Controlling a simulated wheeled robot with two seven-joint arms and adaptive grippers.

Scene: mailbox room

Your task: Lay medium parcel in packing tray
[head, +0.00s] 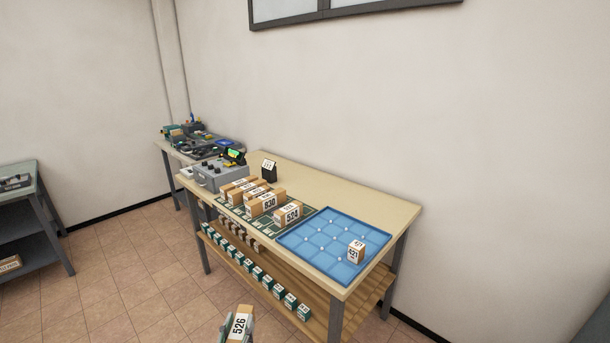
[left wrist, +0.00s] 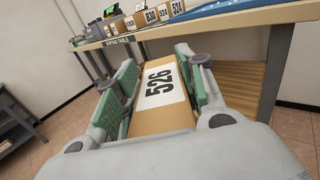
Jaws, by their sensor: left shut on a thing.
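My left gripper (head: 238,328) is shut on a brown parcel labelled 526 (head: 240,322), low in front of the table and apart from it. In the left wrist view, the green pads of my left gripper (left wrist: 160,88) press on both sides of this parcel (left wrist: 165,118). The blue packing tray (head: 308,250) lies on the right end of the table, divided into square compartments. One small parcel labelled 521 (head: 356,255) stands in its right part; the other compartments look empty. My right gripper is not in view.
Several numbered parcels (head: 262,207) stand in a row on a green mat left of the tray. A grey box device (head: 213,178) and a small dark stand (head: 269,171) are behind. The table's front edge (left wrist: 215,18) is ahead. Several green boxes (head: 257,272) line the lower shelf.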

